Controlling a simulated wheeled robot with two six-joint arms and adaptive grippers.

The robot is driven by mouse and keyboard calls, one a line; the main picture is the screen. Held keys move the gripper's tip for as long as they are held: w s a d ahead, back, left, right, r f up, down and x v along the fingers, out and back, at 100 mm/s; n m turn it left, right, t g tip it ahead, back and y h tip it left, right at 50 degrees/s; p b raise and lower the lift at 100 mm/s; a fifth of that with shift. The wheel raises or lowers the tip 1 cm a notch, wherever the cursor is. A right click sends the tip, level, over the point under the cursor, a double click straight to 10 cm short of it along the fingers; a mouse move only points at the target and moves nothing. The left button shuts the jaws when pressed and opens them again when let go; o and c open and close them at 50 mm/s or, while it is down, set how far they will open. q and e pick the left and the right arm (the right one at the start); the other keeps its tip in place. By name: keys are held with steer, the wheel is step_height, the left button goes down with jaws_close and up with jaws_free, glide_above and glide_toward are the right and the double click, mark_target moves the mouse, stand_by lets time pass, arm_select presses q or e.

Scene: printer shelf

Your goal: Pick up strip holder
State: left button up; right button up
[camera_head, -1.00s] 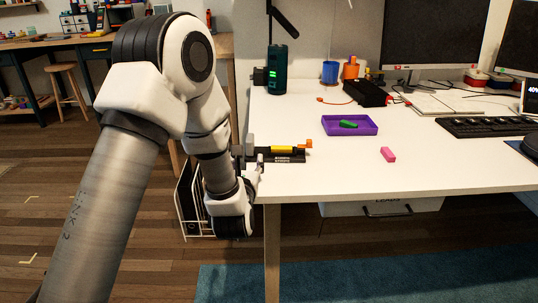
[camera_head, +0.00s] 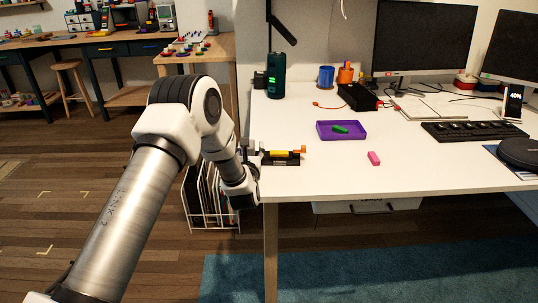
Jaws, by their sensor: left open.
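The black holder (camera_head: 281,160) with a yellow bar and an orange end lies at the left edge of the white desk; I take it for the strip holder. My left gripper (camera_head: 252,150) comes in from the left at desk height and is open, close to the holder's left end. The fingers are small and dark here, so I cannot tell whether they touch the holder. My right gripper is not in view.
On the white desk (camera_head: 330,180) are a purple tray (camera_head: 357,137) with a green piece in it and a pink block (camera_head: 374,158). A dark green cylinder (camera_head: 277,75) stands behind. A wire rack (camera_head: 205,205) stands on the floor beside the desk.

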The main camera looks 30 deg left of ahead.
arm_select(q)
steer(key=shift+x, duration=1.1)
steer(key=shift+f, duration=0.1)
jaws_close()
